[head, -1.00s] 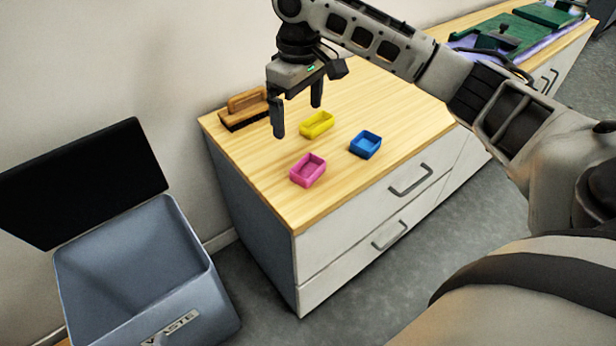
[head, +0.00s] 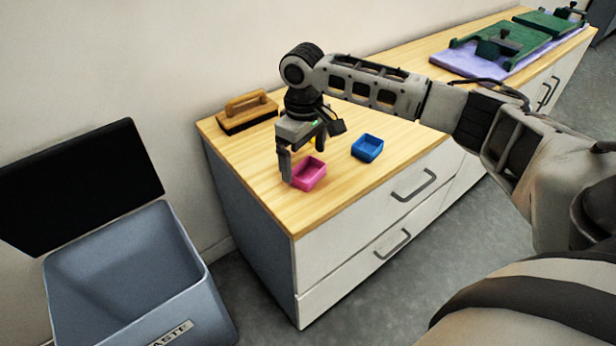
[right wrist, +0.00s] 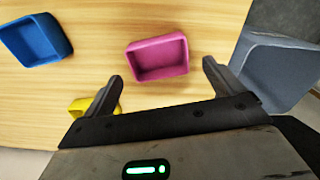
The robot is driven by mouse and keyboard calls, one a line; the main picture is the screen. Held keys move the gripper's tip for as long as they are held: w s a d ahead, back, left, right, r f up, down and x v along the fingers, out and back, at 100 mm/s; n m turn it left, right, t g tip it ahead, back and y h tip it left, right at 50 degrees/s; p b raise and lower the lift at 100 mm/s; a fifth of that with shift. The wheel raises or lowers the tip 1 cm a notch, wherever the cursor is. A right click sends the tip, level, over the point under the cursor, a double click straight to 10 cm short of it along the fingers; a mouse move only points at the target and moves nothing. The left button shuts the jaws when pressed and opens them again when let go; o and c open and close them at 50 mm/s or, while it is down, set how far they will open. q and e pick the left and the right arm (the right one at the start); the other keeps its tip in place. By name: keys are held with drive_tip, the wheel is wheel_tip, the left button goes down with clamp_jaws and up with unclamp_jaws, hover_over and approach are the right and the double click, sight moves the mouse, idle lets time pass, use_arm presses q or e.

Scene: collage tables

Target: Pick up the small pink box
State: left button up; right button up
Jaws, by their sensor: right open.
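The small pink box (head: 309,174) is an open-topped tray on the wooden cabinet top, near its front left part. It also shows in the right wrist view (right wrist: 160,60), ahead of and between my fingers. My right gripper (head: 303,162) is open and empty, low over the cabinet top at the pink box. In the right wrist view its two fingers (right wrist: 162,78) are apart. Whether a finger touches the box I cannot tell. My left gripper is not in view.
A blue box (head: 367,148) stands right of the pink one. A yellow box (right wrist: 95,106) is mostly hidden by my gripper. A wooden-handled brush (head: 247,112) lies at the back left. An open waste bin (head: 130,275) stands left of the cabinet. Green tools lie on a purple mat (head: 470,62).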

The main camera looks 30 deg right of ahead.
sight(308, 174)
wheel_tip(308, 174, down, 3)
drive_tip(key=shift+r, duration=0.1)
drive_tip(key=c, duration=1)
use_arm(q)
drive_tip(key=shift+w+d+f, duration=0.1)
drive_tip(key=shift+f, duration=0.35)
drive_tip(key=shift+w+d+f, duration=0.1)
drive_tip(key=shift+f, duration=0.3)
use_arm(e)
drive_tip(key=shift+c, duration=0.2)
